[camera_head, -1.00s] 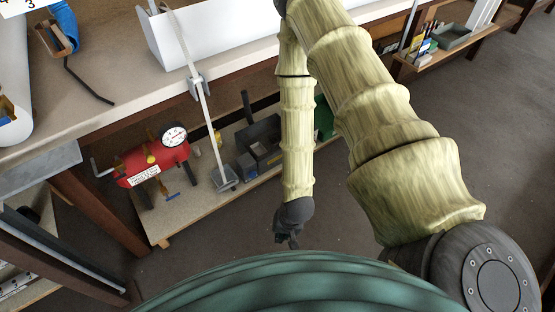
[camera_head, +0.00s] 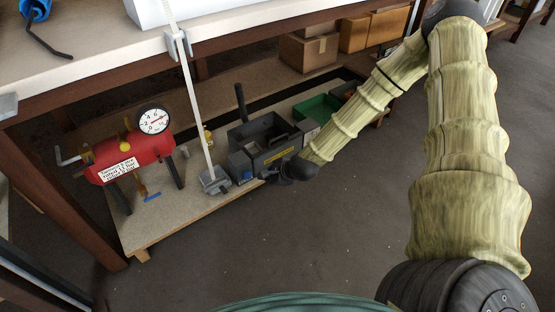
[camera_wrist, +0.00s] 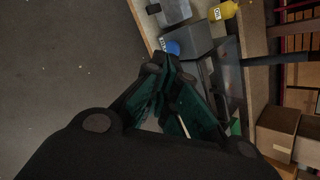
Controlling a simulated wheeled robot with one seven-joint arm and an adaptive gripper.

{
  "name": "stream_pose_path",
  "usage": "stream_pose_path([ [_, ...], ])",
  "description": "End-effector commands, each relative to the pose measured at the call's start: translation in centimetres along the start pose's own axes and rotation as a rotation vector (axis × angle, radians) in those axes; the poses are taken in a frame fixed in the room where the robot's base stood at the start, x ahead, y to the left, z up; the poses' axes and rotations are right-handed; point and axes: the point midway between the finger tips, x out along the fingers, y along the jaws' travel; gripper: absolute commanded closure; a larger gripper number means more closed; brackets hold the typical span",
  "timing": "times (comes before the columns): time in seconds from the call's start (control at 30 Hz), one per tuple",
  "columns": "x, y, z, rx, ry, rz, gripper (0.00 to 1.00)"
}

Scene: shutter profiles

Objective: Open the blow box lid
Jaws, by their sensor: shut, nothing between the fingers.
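The blow box appears to be the dark grey box (camera_head: 262,134) with a yellow label on its front, on the low shelf under the bench. A black upright lever stands at its back left. I cannot clearly make out how its lid stands. In the wrist view, a dark box (camera_wrist: 228,72) lies just beyond and right of the fingers, partly hidden by them. My gripper (camera_head: 270,174) is at the box's front lower edge, shut and empty. In the wrist view my gripper (camera_wrist: 166,70) points towards the shelf's front edge; whether it touches the box I cannot tell.
A small grey box with a blue part (camera_head: 242,168) and a pale post (camera_head: 196,95) stand left of the box. A red tank with a gauge (camera_head: 130,157) is further left. A green bin (camera_head: 318,109) is to the right. The floor (camera_head: 240,245) in front is clear.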

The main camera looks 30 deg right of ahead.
Motion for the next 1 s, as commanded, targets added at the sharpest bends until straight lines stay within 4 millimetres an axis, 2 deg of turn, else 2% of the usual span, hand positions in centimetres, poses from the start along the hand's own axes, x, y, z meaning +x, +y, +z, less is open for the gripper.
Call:
stream_pose_path([
  [0.03,1.5,-0.8,-1.4,0.069,-0.011,-0.03,1.0],
  [0.2,3.4,-4.8,-4.1,0.311,-0.061,-0.116,1.0],
  [0.5,4.9,-10.9,-9.3,0.694,-0.167,-0.239,1.0],
  [0.7,4.9,-13.1,-11.2,0.827,-0.21,-0.276,1.0],
  [0.87,5.1,-13.6,-11.5,0.855,-0.22,-0.282,1.0],
  [1.0,6.2,-13.9,-11.5,0.852,-0.219,-0.282,1.0],
])
